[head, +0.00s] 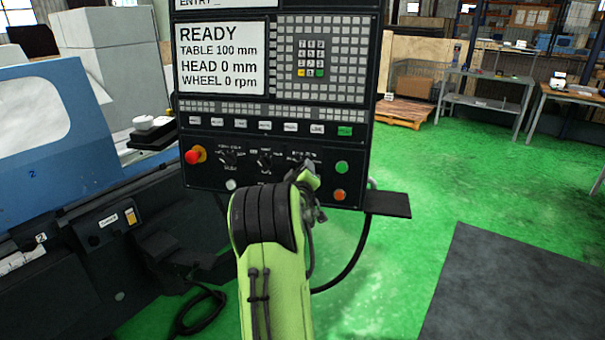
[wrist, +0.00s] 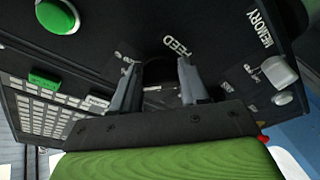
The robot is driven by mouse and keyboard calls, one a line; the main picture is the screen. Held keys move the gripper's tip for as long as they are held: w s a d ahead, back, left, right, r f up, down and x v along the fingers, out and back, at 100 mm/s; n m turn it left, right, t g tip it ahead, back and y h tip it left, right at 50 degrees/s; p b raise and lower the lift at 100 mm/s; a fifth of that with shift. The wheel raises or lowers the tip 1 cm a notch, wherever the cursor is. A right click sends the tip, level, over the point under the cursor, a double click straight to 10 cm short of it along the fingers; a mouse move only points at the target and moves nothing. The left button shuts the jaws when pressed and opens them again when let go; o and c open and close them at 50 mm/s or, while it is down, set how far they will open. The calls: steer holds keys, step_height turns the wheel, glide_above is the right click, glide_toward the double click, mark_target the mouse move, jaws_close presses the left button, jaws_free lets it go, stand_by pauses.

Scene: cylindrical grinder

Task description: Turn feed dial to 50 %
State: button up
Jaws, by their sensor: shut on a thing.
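The feed dial (wrist: 158,72) is a dark knob on the control panel, beside the white FEED lettering in the wrist view. My gripper (wrist: 158,84) has one finger on each side of it and is shut on it. In the head view my gripper (head: 308,178) reaches the lower right part of the panel (head: 210,178). There it hides most of the feed dial. The dial's pointer and exact setting cannot be read in either view.
Two other dials (head: 228,158) (head: 265,160) and a red emergency stop (head: 195,155) lie to the left. A green button (head: 341,167) and an orange button (head: 340,195) are close on the right. A dark shelf (head: 388,204) juts out at lower right. The screen (head: 222,58) reads READY.

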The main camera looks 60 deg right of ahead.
steer(key=n+b, duration=0.1)
steer(key=n, duration=0.3)
steer(key=n+y, duration=0.1)
steer(key=n, duration=0.3)
steer(key=n+y+b, duration=0.1)
steer(key=n, duration=0.2)
steer(key=shift+r+n+b, duration=0.3)
steer(key=shift+n, duration=0.1)
stand_by(0.3)
steer(key=o, duration=1)
steer(key=shift+o, duration=0.2)
steer(key=shift+r, duration=0.1)
steer(key=v, duration=1.5)
steer(key=shift+a+r, duration=0.25)
steer(key=shift+r, duration=0.1)
